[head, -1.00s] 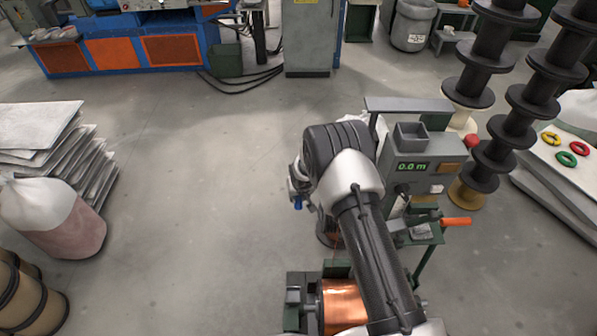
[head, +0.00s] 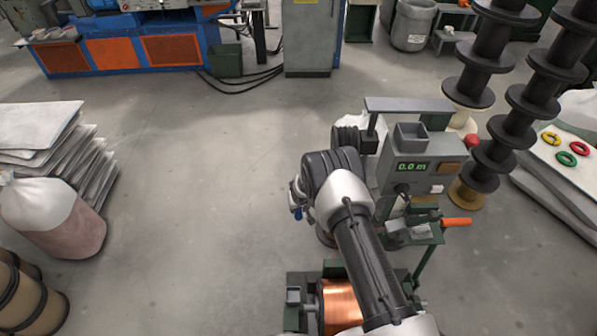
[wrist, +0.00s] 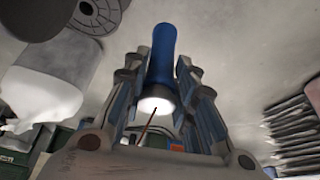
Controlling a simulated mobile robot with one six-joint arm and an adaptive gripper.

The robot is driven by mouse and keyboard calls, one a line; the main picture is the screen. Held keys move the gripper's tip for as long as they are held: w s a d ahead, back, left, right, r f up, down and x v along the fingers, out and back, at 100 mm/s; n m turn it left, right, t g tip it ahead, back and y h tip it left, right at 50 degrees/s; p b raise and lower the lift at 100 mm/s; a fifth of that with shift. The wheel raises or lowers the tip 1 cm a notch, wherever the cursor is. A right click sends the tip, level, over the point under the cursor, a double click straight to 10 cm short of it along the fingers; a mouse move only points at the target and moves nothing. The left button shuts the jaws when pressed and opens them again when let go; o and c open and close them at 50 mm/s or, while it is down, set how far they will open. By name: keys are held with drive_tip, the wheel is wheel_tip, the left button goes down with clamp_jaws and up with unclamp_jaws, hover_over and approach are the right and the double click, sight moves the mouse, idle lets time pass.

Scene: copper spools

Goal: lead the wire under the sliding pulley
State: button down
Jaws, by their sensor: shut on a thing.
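My gripper (wrist: 160,95) is shut on a blue cylinder (wrist: 162,55) with a bright whitish end, held between both fingers in the wrist view. A thin copper wire (wrist: 151,122) runs from that end down toward the gripper's palm. In the head view a bit of the blue cylinder (head: 297,211) shows left of my wrist; my arm hides most of the gripper. A copper spool (head: 342,306) sits on a green stand at the bottom, partly behind my arm. I cannot make out the sliding pulley; my arm covers that area.
A grey metering unit (head: 415,160) reading 0.0 m stands right of my arm. An orange handle (head: 455,222) sticks out beside it. Stacks of black spools (head: 500,140) stand farther right. A filled sack (head: 55,215) and stacked sheets (head: 60,150) are at left. The middle floor is clear.

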drive_tip(key=shift+s+f, duration=0.15)
drive_tip(key=shift+f, duration=1.4)
drive_tip(key=shift+s+f, duration=0.15)
drive_tip(key=shift+f, duration=1.45)
drive_tip(key=shift+s+f, duration=0.15)
drive_tip(key=shift+f, duration=1.4)
drive_tip(key=shift+s, duration=0.1)
